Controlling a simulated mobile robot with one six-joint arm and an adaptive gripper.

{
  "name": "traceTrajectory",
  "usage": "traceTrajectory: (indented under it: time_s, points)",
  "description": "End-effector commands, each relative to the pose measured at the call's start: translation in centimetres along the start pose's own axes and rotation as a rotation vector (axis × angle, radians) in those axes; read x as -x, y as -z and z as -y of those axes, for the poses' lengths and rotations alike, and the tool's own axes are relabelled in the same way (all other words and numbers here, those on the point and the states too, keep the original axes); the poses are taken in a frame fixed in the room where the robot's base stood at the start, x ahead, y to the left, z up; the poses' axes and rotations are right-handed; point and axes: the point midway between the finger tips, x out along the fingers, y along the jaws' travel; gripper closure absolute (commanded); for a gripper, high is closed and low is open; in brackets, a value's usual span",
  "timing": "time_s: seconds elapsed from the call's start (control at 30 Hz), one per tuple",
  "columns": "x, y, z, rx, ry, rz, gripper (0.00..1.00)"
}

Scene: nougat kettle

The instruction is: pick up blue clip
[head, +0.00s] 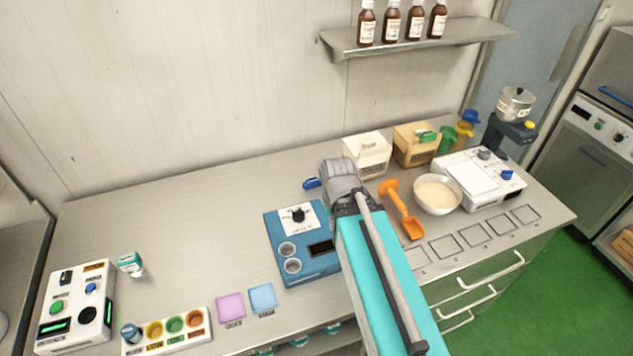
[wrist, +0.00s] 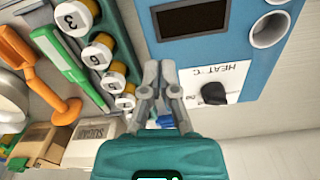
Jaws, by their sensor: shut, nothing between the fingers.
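The blue clip (head: 312,183) lies on the steel counter in the head view, just left of my wrist and behind the blue heater unit (head: 287,262). In the wrist view a small blue piece, apparently the clip (wrist: 165,121), shows beyond my gripper's body, partly hidden by the fingers. My gripper (wrist: 160,70) is shut with nothing between its fingertips, which appear near the edge of the heater unit. In the head view my arm hides the fingers.
Right of my arm are an orange scoop (head: 402,212), a white bowl (head: 437,194), a white box (head: 367,155) and a brown box (head: 416,146). In the wrist view a rack with numbered caps (wrist: 98,52) is close beside the fingers. The counter's back left is clear.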

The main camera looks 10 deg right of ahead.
Motion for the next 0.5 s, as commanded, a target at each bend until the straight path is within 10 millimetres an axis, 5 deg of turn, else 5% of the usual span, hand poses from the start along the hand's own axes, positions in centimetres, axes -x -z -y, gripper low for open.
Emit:
traceTrajectory:
  time_s: [0.47,0.5]
  points:
    - [0.00,0.00,0.00,0.000,0.000,0.000,1.00]
    - [0.00,0.00,0.00,0.000,0.000,0.000,0.94]
